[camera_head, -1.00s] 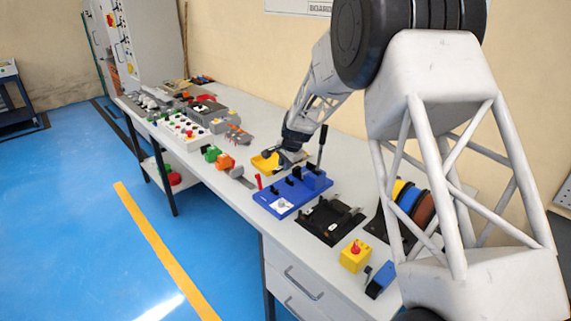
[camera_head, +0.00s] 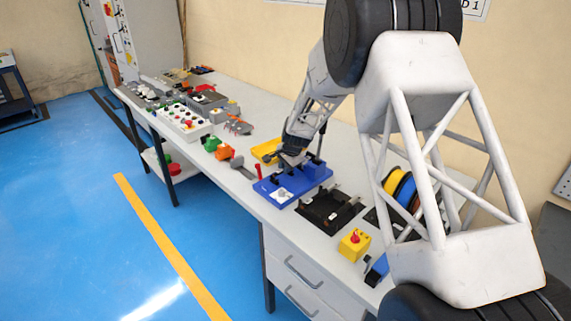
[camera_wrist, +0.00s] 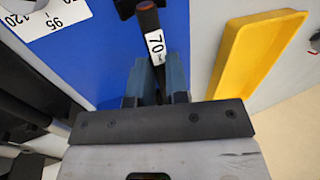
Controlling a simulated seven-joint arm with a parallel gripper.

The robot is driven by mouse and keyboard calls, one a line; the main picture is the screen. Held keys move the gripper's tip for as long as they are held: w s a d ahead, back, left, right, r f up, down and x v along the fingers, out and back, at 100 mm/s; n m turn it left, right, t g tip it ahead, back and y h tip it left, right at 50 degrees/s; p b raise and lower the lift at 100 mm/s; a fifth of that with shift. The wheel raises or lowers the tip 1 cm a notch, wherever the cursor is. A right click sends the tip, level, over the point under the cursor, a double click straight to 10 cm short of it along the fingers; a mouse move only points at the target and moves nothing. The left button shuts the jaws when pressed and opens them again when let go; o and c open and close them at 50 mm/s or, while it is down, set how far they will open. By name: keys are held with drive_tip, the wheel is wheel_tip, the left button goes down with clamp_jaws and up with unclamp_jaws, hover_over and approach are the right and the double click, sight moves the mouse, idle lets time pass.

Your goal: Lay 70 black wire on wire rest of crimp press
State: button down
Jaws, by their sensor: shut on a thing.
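The black wire (camera_wrist: 150,22), with a white label reading 70, is between the two fingers of my gripper (camera_wrist: 157,88) in the wrist view. My gripper is shut on it, and the wire's dark reddish end points away from the gripper. A blue base (camera_head: 281,197) with black parts on it, apparently the crimp press, stands on the bench in the head view. My gripper (camera_head: 291,160) is over the back of this base. The blue surface (camera_wrist: 85,55) lies under the wire in the wrist view. I cannot tell whether the wire touches a rest.
A yellow tray (camera_wrist: 250,45) lies just right of the gripper in the wrist view. A black fixture (camera_head: 330,210), a yellow box with a red button (camera_head: 354,243) and coloured spools (camera_head: 402,190) stand nearer. Several devices crowd the bench's far end.

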sight(290, 180)
drive_tip(key=shift+f, duration=0.3)
drive_tip(key=c, duration=1)
unclamp_jaws()
drive_tip(key=shift+c, duration=0.2)
drive_tip(key=v, duration=0.7)
drive_tip(key=shift+r, duration=0.4)
drive_tip(key=shift+d, duration=0.1)
